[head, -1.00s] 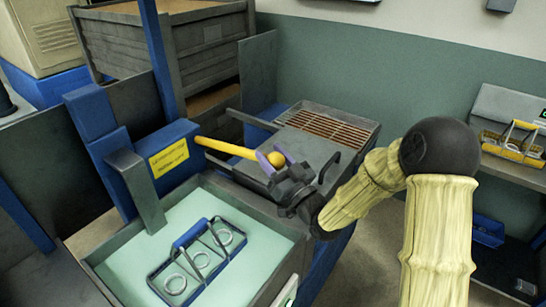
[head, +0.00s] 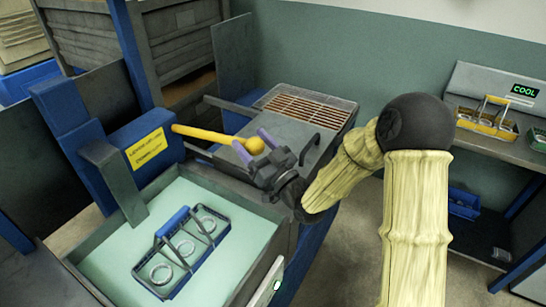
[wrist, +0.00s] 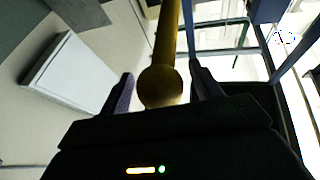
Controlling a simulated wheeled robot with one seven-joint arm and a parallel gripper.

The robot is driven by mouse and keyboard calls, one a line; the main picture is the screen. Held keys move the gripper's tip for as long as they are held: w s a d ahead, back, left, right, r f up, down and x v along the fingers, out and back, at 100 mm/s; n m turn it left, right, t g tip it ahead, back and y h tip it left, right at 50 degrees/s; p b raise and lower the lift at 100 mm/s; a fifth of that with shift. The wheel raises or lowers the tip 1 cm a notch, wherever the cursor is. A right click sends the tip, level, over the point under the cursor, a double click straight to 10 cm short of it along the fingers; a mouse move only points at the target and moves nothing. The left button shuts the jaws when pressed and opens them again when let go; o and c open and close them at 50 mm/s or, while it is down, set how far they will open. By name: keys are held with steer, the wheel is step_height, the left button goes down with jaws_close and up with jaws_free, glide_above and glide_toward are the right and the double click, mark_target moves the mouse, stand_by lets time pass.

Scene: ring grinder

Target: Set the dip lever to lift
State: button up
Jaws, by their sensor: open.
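The dip lever (head: 213,137) is a yellow rod with a ball knob (head: 255,145), sticking out to the right from a blue housing with a yellow label (head: 146,149). My gripper (head: 253,150) is open at the knob end, its purple fingers on either side of it in the head view. In the wrist view the knob (wrist: 160,87) sits between the two fingers, with a visible gap to each. The label's text is too small to read.
Below the lever is a tank of pale green liquid (head: 105,245) holding a blue-handled basket (head: 178,228) with rings. A brown grate (head: 305,108) lies behind my gripper.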

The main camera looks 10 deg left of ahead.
steer(key=s+d+f+b, duration=0.1)
steer(key=s+d+b, duration=0.9)
steer(key=b, duration=0.6)
steer(key=shift+s+d+f, duration=0.3)
steer(key=shift+d+f, duration=0.05)
steer(key=shift+d, duration=0.8)
